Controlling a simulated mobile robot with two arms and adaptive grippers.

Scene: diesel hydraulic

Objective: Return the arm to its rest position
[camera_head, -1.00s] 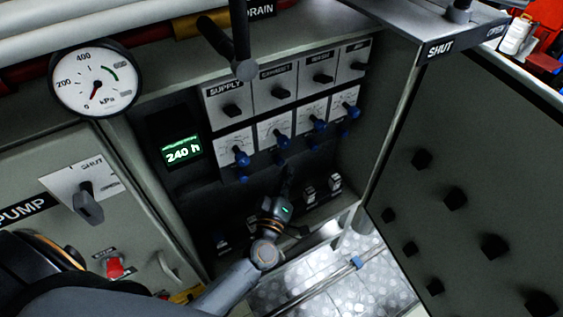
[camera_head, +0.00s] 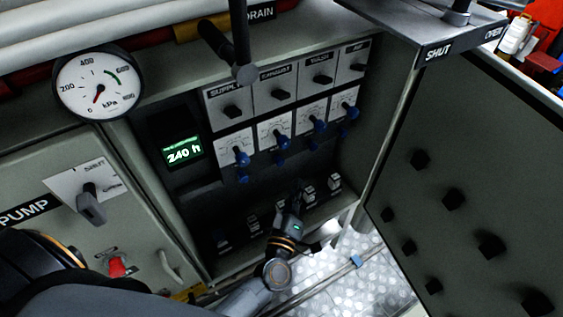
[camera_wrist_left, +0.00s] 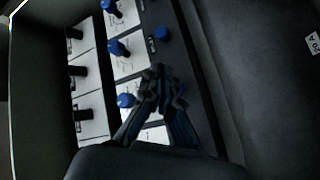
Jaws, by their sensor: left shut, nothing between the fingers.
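My left arm (camera_head: 272,272) comes up from the bottom of the head view. Its left gripper (camera_head: 297,194) is in front of the lower part of the open control cabinet, below the blue knobs. In the left wrist view the left gripper (camera_wrist_left: 160,78) has its fingertips together and holds nothing. It appears in front of the panel with blue knobs (camera_wrist_left: 126,100); whether it touches anything there I cannot tell. My right gripper is not in view.
The cabinet has black switches (camera_head: 232,111) above blue knobs (camera_head: 318,126) and a lit display (camera_head: 182,151). An open door with black knobs (camera_head: 453,199) stands at right. A pressure gauge (camera_head: 99,81) and PUMP panel (camera_head: 90,205) are at left. A black lever (camera_head: 243,72) hangs above.

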